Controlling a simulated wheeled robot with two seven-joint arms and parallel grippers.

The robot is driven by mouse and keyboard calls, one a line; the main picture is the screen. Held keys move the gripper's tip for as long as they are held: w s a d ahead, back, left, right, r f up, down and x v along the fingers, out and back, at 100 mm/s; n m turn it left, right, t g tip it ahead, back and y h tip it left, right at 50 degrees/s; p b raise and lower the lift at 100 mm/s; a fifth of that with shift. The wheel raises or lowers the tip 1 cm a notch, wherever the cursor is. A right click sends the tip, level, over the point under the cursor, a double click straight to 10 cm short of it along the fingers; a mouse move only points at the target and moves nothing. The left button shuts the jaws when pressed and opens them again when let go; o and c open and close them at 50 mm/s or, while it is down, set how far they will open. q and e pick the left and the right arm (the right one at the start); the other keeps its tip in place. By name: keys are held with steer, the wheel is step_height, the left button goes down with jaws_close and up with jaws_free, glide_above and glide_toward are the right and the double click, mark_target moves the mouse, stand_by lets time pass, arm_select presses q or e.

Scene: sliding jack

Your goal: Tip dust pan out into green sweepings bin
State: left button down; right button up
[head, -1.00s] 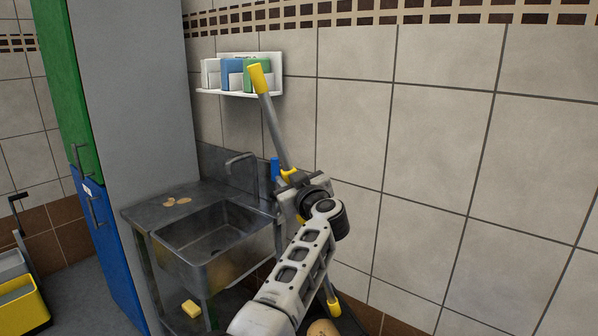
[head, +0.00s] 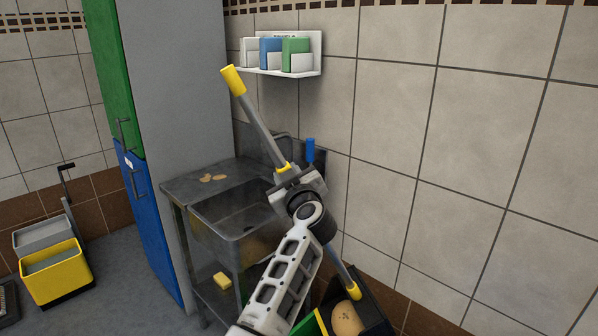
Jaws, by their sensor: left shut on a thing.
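My left gripper (head: 288,183) is shut on the grey handle (head: 262,130) of the dust pan, which has a yellow grip at its top. The handle is tilted, its top to the upper left and its lower end to the lower right. The black pan (head: 375,305) is at the bottom of the view, with a round tan piece (head: 347,319) showing in it. A green edge (head: 308,326), perhaps the green sweepings bin, shows left of the pan, mostly hidden by my arm and the frame edge. My right gripper is out of view.
A yellow mop bucket (head: 55,275) stands far left. The tiled wall is close at the right.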

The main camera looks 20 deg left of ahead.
arm_select(q)
steer(key=s+a+f+n+b, duration=0.2)
steer(key=s+a+f+n, duration=0.1)
steer(key=s+a+f, duration=0.7)
steer(key=s+a+f+n+b, duration=0.3)
steer(key=s+a+f, duration=0.6)
steer(key=a, duration=0.7)
steer(key=shift+s+f+n, duration=0.4)
steer(key=shift+s+n, duration=0.1)
steer(key=shift+n, duration=0.1)
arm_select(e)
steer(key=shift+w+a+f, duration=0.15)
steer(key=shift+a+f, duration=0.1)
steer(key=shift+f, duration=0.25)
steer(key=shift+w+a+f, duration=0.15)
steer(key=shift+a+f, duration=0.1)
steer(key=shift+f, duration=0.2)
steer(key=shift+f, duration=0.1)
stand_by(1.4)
